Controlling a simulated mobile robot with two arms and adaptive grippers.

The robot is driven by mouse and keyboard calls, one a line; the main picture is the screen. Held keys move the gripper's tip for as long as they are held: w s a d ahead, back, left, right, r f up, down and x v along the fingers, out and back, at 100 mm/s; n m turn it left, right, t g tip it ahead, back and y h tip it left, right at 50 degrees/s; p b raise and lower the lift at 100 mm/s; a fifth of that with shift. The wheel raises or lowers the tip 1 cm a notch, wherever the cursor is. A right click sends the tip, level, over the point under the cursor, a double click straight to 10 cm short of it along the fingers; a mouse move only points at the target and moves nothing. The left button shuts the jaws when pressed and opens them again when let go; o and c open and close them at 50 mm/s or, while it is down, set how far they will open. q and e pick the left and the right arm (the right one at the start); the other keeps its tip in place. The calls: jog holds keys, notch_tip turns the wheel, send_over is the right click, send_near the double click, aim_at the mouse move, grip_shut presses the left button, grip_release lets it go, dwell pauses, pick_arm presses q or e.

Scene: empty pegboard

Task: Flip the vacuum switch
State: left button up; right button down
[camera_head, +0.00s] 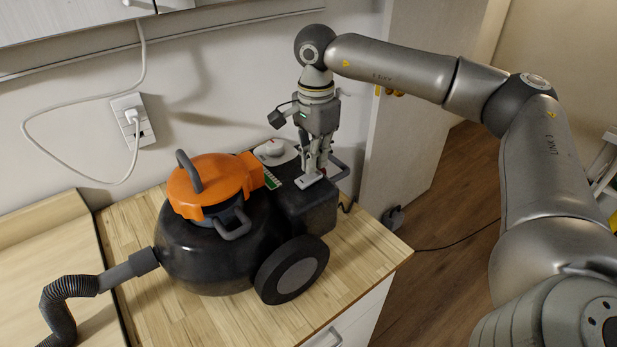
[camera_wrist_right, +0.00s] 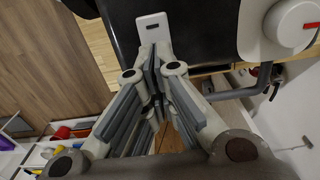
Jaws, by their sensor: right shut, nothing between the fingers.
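The vacuum (camera_head: 215,225) is a dark round canister with an orange lid, standing on a wooden worktop. A small white switch plate with a dark mark (camera_head: 307,181) is on its dark rear housing; it also shows at the top of the right wrist view (camera_wrist_right: 153,33). My right gripper (camera_head: 317,166) is shut and empty, pointing down right at the switch plate. In the right wrist view its fingertips (camera_wrist_right: 154,56) are at the plate's lower edge; I cannot tell whether they touch it. My left gripper is not in view.
A white knob (camera_head: 271,149) sits beside the switch on the vacuum, and shows in the right wrist view (camera_wrist_right: 291,20). A ribbed hose (camera_head: 65,300) runs left. A white cord hangs from the wall socket (camera_head: 132,118). The worktop's right edge (camera_head: 385,265) is clear.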

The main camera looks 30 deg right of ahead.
aim_at(315, 173)
jog(key=shift+s+f+b, duration=0.1)
jog(key=shift+f+b, duration=1.45)
jog(key=shift+f, duration=0.75)
dwell(0.6)
jog(key=shift+r, duration=0.1)
jog(key=shift+r+p, duration=1.95)
jog(key=shift+r, duration=0.8)
jog(key=shift+r+p, duration=0.45)
jog(key=shift+r, duration=0.35)
jog(key=shift+f, duration=0.1)
